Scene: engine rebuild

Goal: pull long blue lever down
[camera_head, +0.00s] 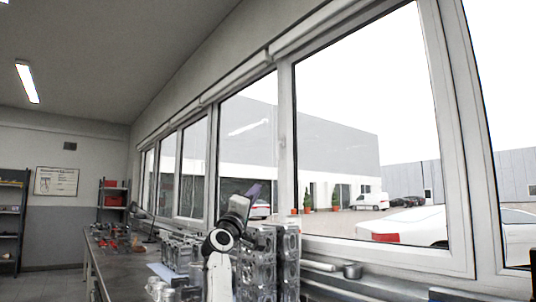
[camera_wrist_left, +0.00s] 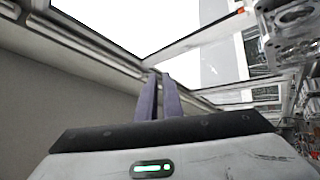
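No long blue lever can be made out in either view. My left gripper (camera_head: 253,190) is raised in front of the window, above the metal engine parts, with its purple-grey fingers pointing up and to the right. In the left wrist view its two fingers (camera_wrist_left: 159,76) lie close together with nothing visible between them, so it looks shut and empty. My right gripper is not in view.
Metal engine blocks (camera_head: 289,262) stand on the workbench (camera_head: 108,262) close around my left arm. A long window runs behind the bench. Shelves (camera_head: 113,201) stand at the far end. The air above the bench is clear.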

